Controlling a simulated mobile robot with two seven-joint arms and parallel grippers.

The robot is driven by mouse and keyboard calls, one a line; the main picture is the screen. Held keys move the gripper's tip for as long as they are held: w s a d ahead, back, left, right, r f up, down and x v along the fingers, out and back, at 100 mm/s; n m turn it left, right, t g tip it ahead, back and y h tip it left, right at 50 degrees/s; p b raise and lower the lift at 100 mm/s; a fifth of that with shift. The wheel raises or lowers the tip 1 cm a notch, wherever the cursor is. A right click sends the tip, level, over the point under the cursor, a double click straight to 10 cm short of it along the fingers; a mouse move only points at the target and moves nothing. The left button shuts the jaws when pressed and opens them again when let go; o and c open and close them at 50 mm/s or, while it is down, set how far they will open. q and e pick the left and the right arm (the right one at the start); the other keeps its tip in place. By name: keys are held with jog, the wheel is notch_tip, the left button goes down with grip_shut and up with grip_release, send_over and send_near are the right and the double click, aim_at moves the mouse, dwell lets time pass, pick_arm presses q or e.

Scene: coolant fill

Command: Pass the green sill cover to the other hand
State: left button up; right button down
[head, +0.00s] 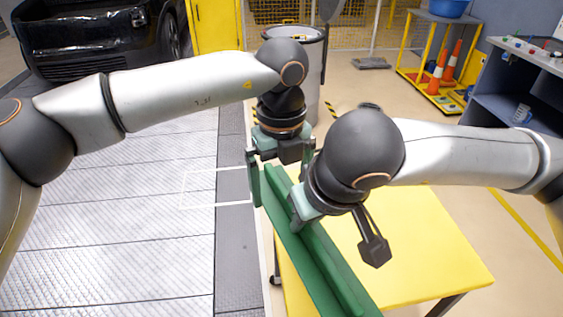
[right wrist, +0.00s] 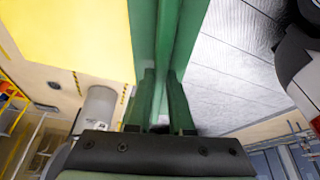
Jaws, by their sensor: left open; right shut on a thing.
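The green sill cover (head: 325,268) is a long ribbed strip slanting from the picture's middle to the bottom edge of the head view, above the left side of the yellow table. My right gripper (head: 298,212) is shut on it towards its far end. In the right wrist view the cover (right wrist: 168,40) runs between the two green fingers (right wrist: 162,108) and out at the top. My left gripper (head: 279,178) is open at the cover's far end, one finger showing left of the strip. Whether it touches the cover cannot be told. The right wrist hides part of the strip.
The yellow table (head: 430,260) looks bare. A grey drum (head: 308,75) stands beyond it. A yellow rack (head: 440,60) with orange cones and a blue tub (head: 448,7) is at the back right, near a workbench (head: 520,85). A black car (head: 95,40) is at the back left.

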pick_arm(q)
jog(key=shift+f, duration=0.8)
pick_arm(e)
jog(key=shift+r, duration=0.1)
pick_arm(q)
jog(key=c, duration=0.7)
pick_arm(e)
jog(key=shift+w, duration=0.1)
pick_arm(q)
grip_shut()
jog(key=shift+r, duration=0.1)
pick_arm(e)
jog(key=c, duration=0.7)
grip_release()
jog(key=shift+c, duration=0.2)
